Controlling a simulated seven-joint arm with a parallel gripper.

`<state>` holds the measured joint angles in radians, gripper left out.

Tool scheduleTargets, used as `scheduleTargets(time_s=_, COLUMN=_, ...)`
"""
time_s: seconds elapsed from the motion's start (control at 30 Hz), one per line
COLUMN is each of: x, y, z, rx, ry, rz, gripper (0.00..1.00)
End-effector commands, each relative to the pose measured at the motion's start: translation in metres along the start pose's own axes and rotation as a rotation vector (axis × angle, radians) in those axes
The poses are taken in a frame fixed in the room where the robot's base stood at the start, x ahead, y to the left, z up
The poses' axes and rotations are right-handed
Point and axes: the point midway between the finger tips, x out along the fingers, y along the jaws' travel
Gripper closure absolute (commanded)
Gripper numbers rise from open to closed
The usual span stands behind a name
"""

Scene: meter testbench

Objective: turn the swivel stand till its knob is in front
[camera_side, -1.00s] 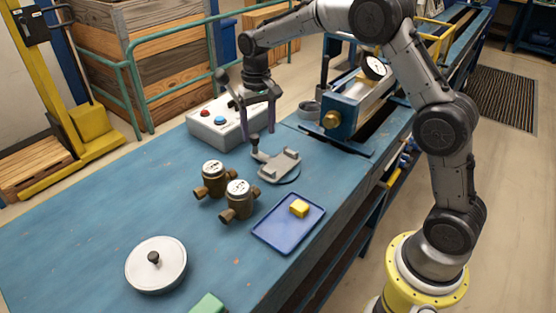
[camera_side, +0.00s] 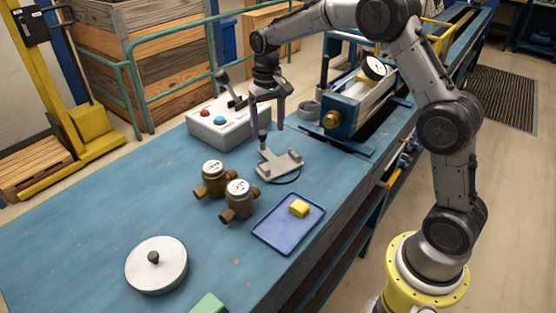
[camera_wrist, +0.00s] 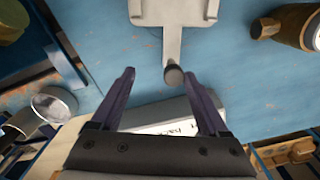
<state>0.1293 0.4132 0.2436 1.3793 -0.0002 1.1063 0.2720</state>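The swivel stand (camera_side: 281,165) is a grey cradle plate on a dark round base, with an arm that ends in an upright dark knob (camera_side: 263,141). In the side view the knob is at the far-left end of the stand. My gripper (camera_side: 267,128) points down over that end, its two purple fingers apart. In the wrist view the stand (camera_wrist: 167,14) is at the top and its knob (camera_wrist: 173,76) shows between the fingertips of my gripper (camera_wrist: 157,73), nearer the right one. I cannot tell whether a finger touches the knob. The cradle is empty.
Two brass meters (camera_side: 213,180) (camera_side: 239,200) stand left of and nearer than the stand. A blue tray (camera_side: 268,238) with a yellow block (camera_side: 299,208) is in front. A button box (camera_side: 222,125) is behind, and the blue test bench (camera_side: 345,125) is to the right. The front-left tabletop holds a lidded disc (camera_side: 156,264).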

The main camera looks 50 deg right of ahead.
Motion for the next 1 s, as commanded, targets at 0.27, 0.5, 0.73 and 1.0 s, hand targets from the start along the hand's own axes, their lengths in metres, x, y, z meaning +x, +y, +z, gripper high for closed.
scheduleTargets(time_s=0.27, x=-0.001, y=0.009, z=0.001, rx=0.001, ry=0.001, rz=0.0, gripper=0.22)
scheduleTargets(time_s=0.5, x=-0.001, y=0.014, z=0.002, rx=0.0, ry=0.001, rz=0.0, gripper=0.22)
scheduleTargets(time_s=0.73, x=-0.001, y=0.021, z=0.005, rx=0.001, ry=0.0, rz=0.0, gripper=0.22)
scheduleTargets(time_s=1.0, x=0.0, y=0.026, z=0.007, rx=0.0, ry=0.0, rz=0.0, gripper=0.22)
